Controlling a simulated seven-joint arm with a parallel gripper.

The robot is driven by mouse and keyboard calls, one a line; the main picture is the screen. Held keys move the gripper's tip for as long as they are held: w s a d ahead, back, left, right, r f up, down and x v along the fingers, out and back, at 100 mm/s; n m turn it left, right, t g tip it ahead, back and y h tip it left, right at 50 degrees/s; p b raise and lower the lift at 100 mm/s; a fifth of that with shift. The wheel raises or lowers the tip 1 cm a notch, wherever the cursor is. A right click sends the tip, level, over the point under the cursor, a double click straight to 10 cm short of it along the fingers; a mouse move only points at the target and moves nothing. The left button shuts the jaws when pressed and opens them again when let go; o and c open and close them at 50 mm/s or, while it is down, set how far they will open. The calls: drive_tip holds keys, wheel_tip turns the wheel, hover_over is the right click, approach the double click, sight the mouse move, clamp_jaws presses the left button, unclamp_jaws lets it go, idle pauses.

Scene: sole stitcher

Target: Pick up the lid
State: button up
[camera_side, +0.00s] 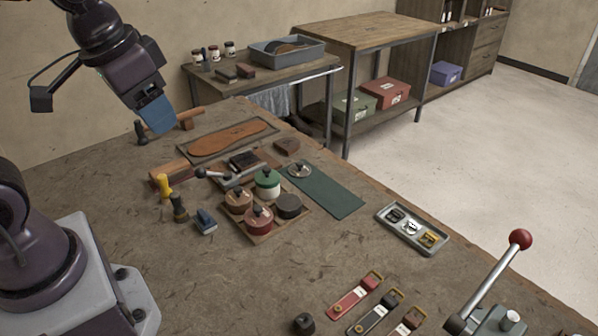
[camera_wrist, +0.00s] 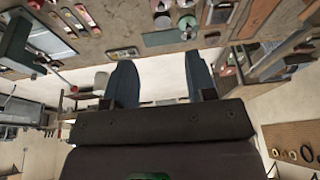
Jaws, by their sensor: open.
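My gripper (camera_side: 158,122) is high above the bench at the left of the side view, well apart from the lid. In the wrist view its two blue fingers (camera_wrist: 160,65) are spread, with nothing between them.
A wooden tray (camera_side: 263,238) beside the mat holds a green pot (camera_side: 267,184), a red pot (camera_side: 258,219), a brown pot (camera_side: 238,201) and a dark round one (camera_side: 289,206). A grey buckle tray (camera_side: 412,229) and a red-knobbed lever (camera_side: 520,239) stand farther right.

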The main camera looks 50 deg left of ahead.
drive_tip(key=w+a+f+m, duration=0.2)
drive_tip(key=w+f+m, duration=0.4)
drive_tip(key=w+m, duration=0.1)
drive_tip(key=w+a+f+m, duration=0.3)
drive_tip(key=w+f+m, duration=0.4)
drive_tip(key=w, duration=0.3)
drive_tip(key=w+a+f+m+g, duration=0.1)
drive_tip(key=w+a+f+m, duration=0.2)
drive_tip(key=w+f+m, duration=0.4)
drive_tip(key=shift+w+a+f+m+y, duration=0.1)
drive_tip(key=shift+w+m+y, duration=0.1)
drive_tip(key=shift+w+m, duration=0.35)
drive_tip(key=shift+w+a+f+m+y, duration=0.1)
drive_tip(key=shift+w+m+y, duration=0.1)
drive_tip(key=shift+w+m, duration=0.35)
drive_tip(key=w+r+m+t, duration=0.1)
drive_tip(key=w+m, duration=0.3)
drive_tip(key=m, duration=0.5)
hover_over(300, 163)
drive_tip(key=s+d, duration=0.1)
drive_tip(key=s, duration=0.1)
drive_tip(key=shift+t, duration=0.3)
wheel_tip(300, 163, down, 6)
drive_tip(key=shift+f, duration=0.2)
drive_tip(key=shift+x, duration=2.75)
drive_tip(key=shift+s+a, duration=0.1)
drive_tip(key=shift+a, duration=0.05)
drive_tip(key=shift+c, duration=0.5)
